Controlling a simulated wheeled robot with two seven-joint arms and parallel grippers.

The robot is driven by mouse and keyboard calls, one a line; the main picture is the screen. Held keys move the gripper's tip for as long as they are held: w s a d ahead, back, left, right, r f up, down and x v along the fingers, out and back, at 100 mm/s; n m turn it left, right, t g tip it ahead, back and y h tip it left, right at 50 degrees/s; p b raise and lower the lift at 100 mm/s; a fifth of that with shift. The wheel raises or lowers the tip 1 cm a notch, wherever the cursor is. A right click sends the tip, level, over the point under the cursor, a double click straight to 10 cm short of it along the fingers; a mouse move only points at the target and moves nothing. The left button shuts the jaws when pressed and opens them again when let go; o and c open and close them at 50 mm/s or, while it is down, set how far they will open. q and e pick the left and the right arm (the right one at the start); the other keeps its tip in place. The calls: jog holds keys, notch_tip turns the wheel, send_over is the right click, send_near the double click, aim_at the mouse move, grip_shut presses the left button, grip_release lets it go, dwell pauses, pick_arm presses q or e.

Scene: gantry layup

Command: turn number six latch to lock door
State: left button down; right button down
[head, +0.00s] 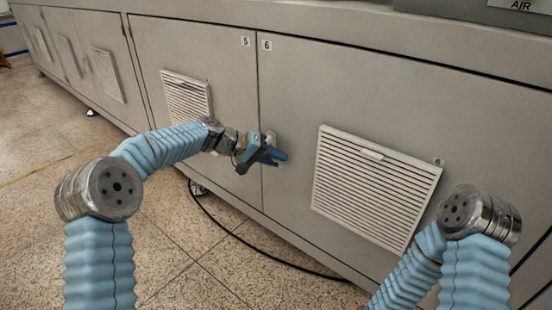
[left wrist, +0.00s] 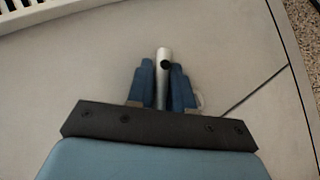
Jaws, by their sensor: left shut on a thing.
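The number six door (head: 300,110) is a grey cabinet panel right of the seam, with a "6" label (head: 266,45) at its top left. My left gripper (head: 278,154) is at the left edge of this door, beside the seam. In the left wrist view, its blue fingers (left wrist: 162,85) are shut on the latch (left wrist: 164,56), a silver cylindrical handle with a dark round spot. In the head view the latch (head: 271,136) is mostly hidden behind the gripper. My right arm shows at the lower right, but its gripper is not in view.
The number five door (head: 205,60) with a white vent stands left of the seam. A larger white vent (head: 372,185) is on door six. A black cable (head: 240,240) lies on the speckled floor (head: 190,275) along the cabinet base.

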pick_arm(q)
jog(key=shift+a+f, duration=0.15)
dwell(0.4)
jog(key=c, duration=1.1)
grip_release()
jog(key=p+v, duration=0.1)
jog(key=v, duration=1.2)
jog(key=shift+a+r, duration=0.15)
jog(key=shift+r, duration=0.25)
jog(key=shift+s, duration=0.15)
